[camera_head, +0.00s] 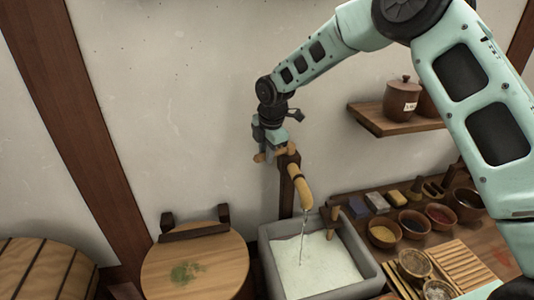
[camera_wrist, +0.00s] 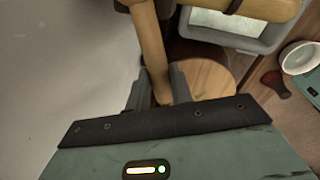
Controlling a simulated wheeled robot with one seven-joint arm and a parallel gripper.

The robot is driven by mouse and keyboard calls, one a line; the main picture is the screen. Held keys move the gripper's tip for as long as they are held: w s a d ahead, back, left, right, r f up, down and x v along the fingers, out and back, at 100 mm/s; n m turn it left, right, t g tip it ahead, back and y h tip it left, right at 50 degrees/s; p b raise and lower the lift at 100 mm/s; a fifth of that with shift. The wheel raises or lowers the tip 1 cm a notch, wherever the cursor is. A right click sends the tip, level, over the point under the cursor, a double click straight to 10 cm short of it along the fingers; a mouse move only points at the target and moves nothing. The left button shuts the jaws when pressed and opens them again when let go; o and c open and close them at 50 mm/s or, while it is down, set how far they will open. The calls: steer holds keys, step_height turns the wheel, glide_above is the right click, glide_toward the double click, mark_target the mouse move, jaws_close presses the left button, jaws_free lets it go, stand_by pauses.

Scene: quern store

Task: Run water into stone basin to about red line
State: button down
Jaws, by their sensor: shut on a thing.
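The grey stone basin (camera_head: 374,262) stands against the wall and holds pale, whitish water (camera_head: 312,268). A wooden spout (camera_head: 300,188) on a dark post (camera_head: 286,195) leans over it, and a thin stream of water (camera_head: 303,225) runs down into the basin. I cannot make out a red line in either view. My gripper (camera_head: 270,151) is beside the top of the post, shut on the wooden tap handle (camera_head: 260,157). In the wrist view the handle (camera_wrist: 150,42) passes between my two fingers (camera_wrist: 160,84), and the basin's rim (camera_wrist: 225,39) shows at the top.
A round wooden lid (camera_head: 205,265) lies left of the basin. On the right, a bench holds several bowls (camera_head: 383,235) and a slatted wooden rack (camera_head: 462,264). A wall shelf (camera_head: 380,122) carries a lidded brown jar (camera_head: 402,100). The wall left of my gripper is clear.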

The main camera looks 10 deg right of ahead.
steer(key=shift+w+r, duration=0.1)
steer(key=c, duration=1.2)
jaws_free()
steer(key=shift+c, duration=0.2)
steer(key=s+d+r+b, duration=0.1)
steer(key=s+r+b, duration=0.2)
steer(key=r, duration=1.4)
steer(key=shift+s+d+b, duration=0.15)
steer(key=shift+b, duration=0.2)
